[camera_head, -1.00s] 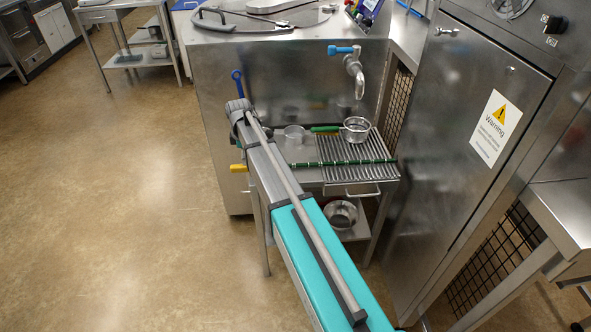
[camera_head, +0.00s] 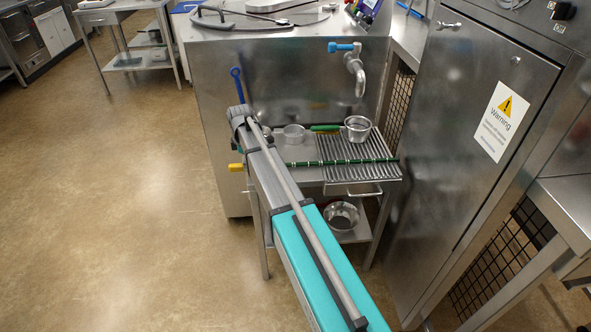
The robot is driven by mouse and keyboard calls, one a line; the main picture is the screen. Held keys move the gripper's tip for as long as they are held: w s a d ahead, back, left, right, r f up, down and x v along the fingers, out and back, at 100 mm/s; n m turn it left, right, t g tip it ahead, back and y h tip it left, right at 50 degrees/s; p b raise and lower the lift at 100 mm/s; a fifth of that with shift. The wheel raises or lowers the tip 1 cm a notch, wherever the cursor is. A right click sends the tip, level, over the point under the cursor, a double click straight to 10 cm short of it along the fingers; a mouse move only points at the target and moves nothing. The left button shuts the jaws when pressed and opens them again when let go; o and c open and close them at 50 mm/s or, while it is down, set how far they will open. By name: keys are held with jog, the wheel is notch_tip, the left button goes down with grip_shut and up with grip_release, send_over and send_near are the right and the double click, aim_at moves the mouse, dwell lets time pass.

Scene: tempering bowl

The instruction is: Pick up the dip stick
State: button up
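The dip stick appears to be the thin green rod with pale marks (camera_head: 345,162). It lies level across the wire grate and the small steel table, and its left end runs behind my arm. My teal and grey arm reaches from the bottom of the view up to the table's left side. My gripper does not show; it is beyond or behind the end of my arm. I cannot see whether it touches anything.
A small steel pan with a green handle (camera_head: 357,129) stands on the wire grate (camera_head: 345,177), behind the rod. A tap (camera_head: 355,72) hangs above. A steel bowl (camera_head: 341,215) is on the lower shelf. A cabinet (camera_head: 480,130) stands close on the right.

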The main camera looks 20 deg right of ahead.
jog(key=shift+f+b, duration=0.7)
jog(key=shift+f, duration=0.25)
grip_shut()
